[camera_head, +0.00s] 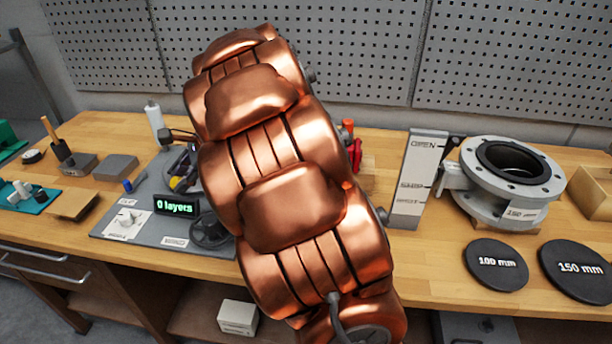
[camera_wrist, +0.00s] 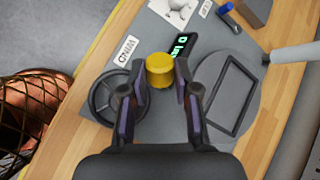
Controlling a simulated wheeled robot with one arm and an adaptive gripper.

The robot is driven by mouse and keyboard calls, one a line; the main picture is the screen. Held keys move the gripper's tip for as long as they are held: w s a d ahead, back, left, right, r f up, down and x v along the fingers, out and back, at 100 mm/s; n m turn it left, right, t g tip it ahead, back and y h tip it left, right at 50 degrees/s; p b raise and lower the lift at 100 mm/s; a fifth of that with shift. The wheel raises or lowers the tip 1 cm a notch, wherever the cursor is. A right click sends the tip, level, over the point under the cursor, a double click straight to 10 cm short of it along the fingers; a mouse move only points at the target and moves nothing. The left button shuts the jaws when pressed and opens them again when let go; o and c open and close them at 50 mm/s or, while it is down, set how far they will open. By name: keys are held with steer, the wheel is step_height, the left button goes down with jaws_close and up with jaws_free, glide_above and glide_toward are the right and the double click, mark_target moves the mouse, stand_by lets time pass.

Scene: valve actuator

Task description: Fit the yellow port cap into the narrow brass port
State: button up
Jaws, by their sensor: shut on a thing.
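The yellow port cap (camera_wrist: 160,71) is between the fingertips of my gripper (camera_wrist: 160,80) in the wrist view. My gripper is shut on it and holds it over the grey panel (camera_wrist: 160,125). In the head view a small yellow patch, likely the cap (camera_head: 179,184), shows beside dark gripper parts (camera_head: 190,165), left of my copper-coloured arm. My arm covers much of the bench there. I cannot make out the narrow brass port in either view; it may be hidden behind my arm or the cap.
On the grey panel are a black handwheel (camera_head: 210,230) and a display reading "0 layers" (camera_head: 177,207). A white bottle (camera_head: 153,115) stands behind. To the right are an OPEN-marked grey plate (camera_head: 418,165), a flanged valve (camera_head: 512,180) and black discs (camera_head: 497,265).

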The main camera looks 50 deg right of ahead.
steer(key=s+d+f+n+h+p, duration=0.1)
steer(key=s+d+n+h, duration=0.1)
steer(key=s+d+n, duration=0.3)
steer(key=s+d+f+n+h+p, duration=0.2)
steer(key=s+d+n, duration=0.2)
steer(key=s+d, duration=0.8)
steer(key=d, duration=0.5)
steer(key=shift+s+f+n, duration=0.15)
steer(key=shift+f+n, duration=0.1)
steer(key=shift+n, duration=0.15)
steer(key=shift+b, duration=0.35)
steer(key=shift+w+d+r, duration=0.1)
steer(key=shift+w+d, duration=0.45)
steer(key=shift+d, duration=0.25)
steer(key=shift+w+d+f, duration=0.1)
steer(key=shift+w+d, duration=0.45)
steer(key=shift+d, duration=0.2)
steer(key=shift+w+d+r, duration=0.1)
steer(key=shift+w+d, duration=0.45)
steer(key=shift+d, duration=0.25)
steer(key=shift+b, duration=0.95)
steer(key=shift+w+d, duration=0.65)
steer(key=shift+d, duration=0.3)
